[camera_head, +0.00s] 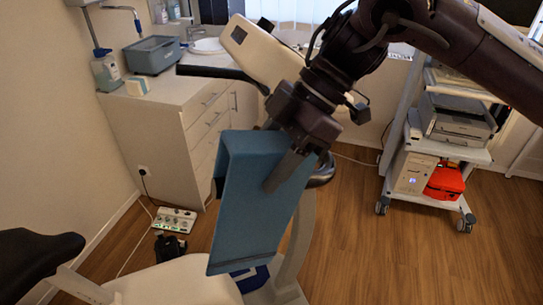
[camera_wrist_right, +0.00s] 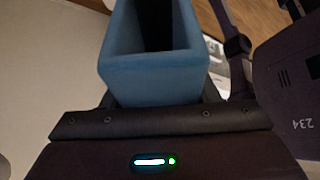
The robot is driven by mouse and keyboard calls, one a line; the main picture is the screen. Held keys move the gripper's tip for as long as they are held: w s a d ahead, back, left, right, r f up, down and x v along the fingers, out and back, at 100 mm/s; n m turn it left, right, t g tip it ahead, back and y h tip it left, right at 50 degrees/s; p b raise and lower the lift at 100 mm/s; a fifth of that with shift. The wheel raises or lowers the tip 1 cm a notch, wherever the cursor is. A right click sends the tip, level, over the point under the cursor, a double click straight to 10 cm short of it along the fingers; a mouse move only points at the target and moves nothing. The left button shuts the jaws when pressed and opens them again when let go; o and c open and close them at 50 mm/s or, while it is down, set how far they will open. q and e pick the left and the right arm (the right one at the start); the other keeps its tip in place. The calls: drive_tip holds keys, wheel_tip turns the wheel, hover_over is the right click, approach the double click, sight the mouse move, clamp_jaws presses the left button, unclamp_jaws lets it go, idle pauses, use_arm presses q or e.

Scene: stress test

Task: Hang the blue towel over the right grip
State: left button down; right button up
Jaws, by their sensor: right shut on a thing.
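The blue towel (camera_head: 245,205) is folded over, with its long front face hanging down in the head view. My right gripper (camera_head: 283,170) is shut on its upper part, with one finger lying across the front face. The right wrist view shows the towel (camera_wrist_right: 153,75) as a fold with a dark gap between its layers. The dark right grip (camera_head: 323,172) shows at the towel's right edge, and a dark bit shows at its left edge. The towel hides the stretch between, so I cannot tell whether the grip runs inside the fold. My left gripper is out of view.
The bike's white console (camera_head: 262,52) and far dark handlebar (camera_head: 215,72) stand behind my right wrist. A black saddle (camera_head: 38,258) is at lower left. A white cabinet (camera_head: 165,125) with a blue-grey basin (camera_head: 153,56) stands behind. A printer cart (camera_head: 435,150) is at right; floor between is clear.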

drive_tip(key=shift+a+f+b, duration=0.15)
drive_tip(key=shift+f+b, duration=0.4)
drive_tip(key=shift+f, duration=0.25)
drive_tip(key=shift+s+a+f+b, duration=0.1)
drive_tip(key=shift+a+f+b, duration=0.15)
drive_tip(key=shift+f, duration=0.4)
drive_tip(key=shift+s+a+f+b, duration=0.1)
drive_tip(key=shift+f+b, duration=0.25)
drive_tip(key=shift+f, duration=0.25)
drive_tip(key=o, duration=1.5)
drive_tip(key=shift+c, duration=0.2)
